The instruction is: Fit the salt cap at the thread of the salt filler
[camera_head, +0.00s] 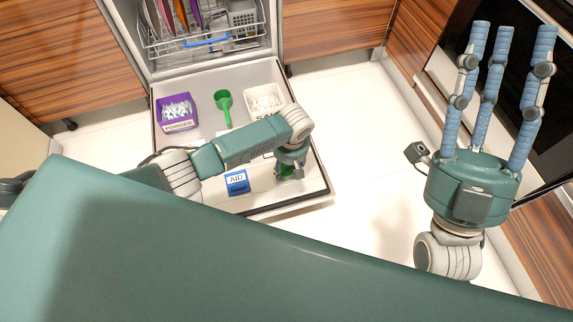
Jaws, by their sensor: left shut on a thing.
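My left gripper (290,165) points down over the right part of the open dishwasher door (203,93). It is shut on a small green thing, which looks like the salt cap (288,173); fingers and wrist hide most of it. I cannot make out the salt filler or its thread; my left forearm covers the middle of the door. I cannot tell whether the cap touches anything below. My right gripper (503,95) is at the right, its three blue fingers spread and pointing up, empty and far from the door.
On the door stand a purple powder box (177,125), a green funnel-like tool (224,108), a white salt box (264,90) and a blue AID box (237,189). The dish rack (205,42) holds colored plates. White floor (360,120) is clear to the right.

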